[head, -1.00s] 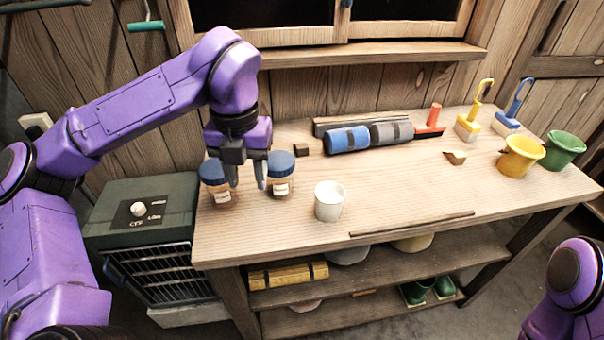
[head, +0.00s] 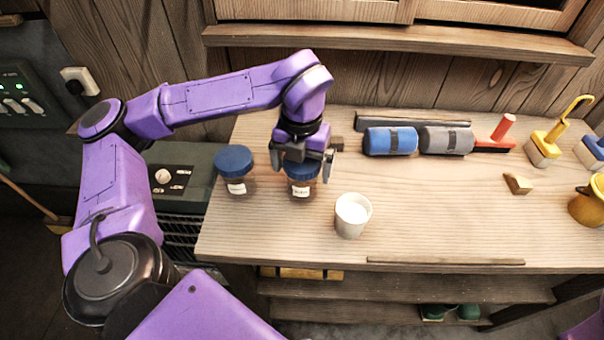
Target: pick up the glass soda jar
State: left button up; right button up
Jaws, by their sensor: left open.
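Two glass jars with blue lids and white labels stand upright at the left end of the workbench (head: 440,215). The left jar (head: 236,172) is in plain view. The right jar (head: 301,190) is partly hidden by my left gripper (head: 303,175). The labels are too small to read, so I cannot tell which one is the soda jar. My left gripper points down and is open, with one finger on each side of the right jar's lid. I cannot tell whether the fingers touch it. My right gripper is out of view.
A white cup (head: 352,216) stands just right of the right jar. Blue (head: 390,141) and grey (head: 446,140) rolls lie further back, near a red-handled brush (head: 498,135). A small wooden block (head: 517,184) lies to the right. The bench's front middle is mostly clear.

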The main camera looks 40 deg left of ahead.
pick_arm(q)
jog(key=shift+w+a+f, duration=0.1)
jog(key=shift+w+f, duration=0.1)
jog(key=shift+f, duration=0.35)
jog(key=shift+w+f, duration=0.2)
jog(key=shift+f, duration=0.35)
jog(key=shift+s+r, duration=0.15)
jog(key=shift+s, duration=0.25)
jog(key=c, duration=1)
jog(key=shift+w, duration=0.1)
